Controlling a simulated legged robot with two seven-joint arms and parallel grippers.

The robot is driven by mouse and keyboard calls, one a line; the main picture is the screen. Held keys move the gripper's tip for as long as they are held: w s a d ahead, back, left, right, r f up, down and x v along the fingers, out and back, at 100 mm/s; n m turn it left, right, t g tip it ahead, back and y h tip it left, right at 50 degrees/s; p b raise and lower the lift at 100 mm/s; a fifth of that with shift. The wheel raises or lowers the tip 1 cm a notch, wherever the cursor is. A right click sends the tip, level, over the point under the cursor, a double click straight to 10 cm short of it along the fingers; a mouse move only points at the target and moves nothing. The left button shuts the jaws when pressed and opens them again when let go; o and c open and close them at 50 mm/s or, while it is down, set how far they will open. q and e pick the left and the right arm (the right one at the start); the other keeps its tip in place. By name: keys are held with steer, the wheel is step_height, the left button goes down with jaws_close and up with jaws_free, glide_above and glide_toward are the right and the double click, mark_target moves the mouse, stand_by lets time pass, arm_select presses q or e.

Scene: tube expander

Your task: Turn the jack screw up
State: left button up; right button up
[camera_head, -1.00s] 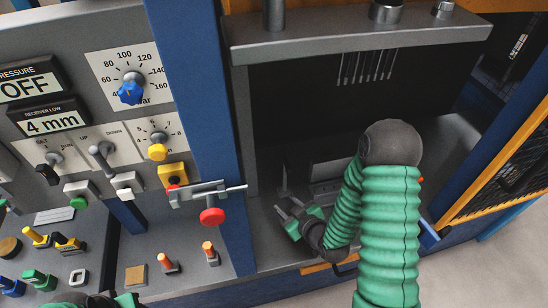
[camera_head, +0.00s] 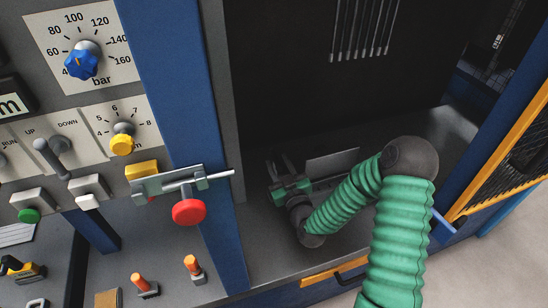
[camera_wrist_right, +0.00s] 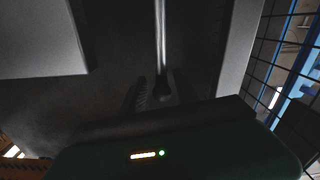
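A shiny upright rod (camera_wrist_right: 160,40), which looks like the jack screw, stands in front of my right gripper in the right wrist view. Its lower end is dark and lies in line with the space between the fingers. My right gripper (camera_wrist_right: 160,90) appears open around or just short of it; contact is too dark to tell. In the head view my right gripper (camera_head: 279,166) is low inside the dark machine bay, fingers apart and pointing inward. The screw is hard to make out there. My left gripper is not in view.
A blue post (camera_head: 180,90) and a latch with a red knob (camera_head: 189,212) stand left of the bay. A grey block (camera_head: 332,165) lies behind the gripper. Several thin rods (camera_head: 362,28) hang above. A yellow-framed mesh guard (camera_head: 505,150) is at the right.

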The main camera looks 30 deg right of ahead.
mark_target(273, 152)
steer(key=x, duration=0.4)
steer(key=shift+w+a+r, duration=0.1)
steer(key=shift+w+a, duration=0.15)
steer(key=shift+a, duration=0.1)
steer(key=shift+w+d, duration=0.15)
steer(key=shift+w, duration=0.05)
steer(key=shift+d, duration=0.3)
steer(key=shift+a, duration=0.2)
jaws_close()
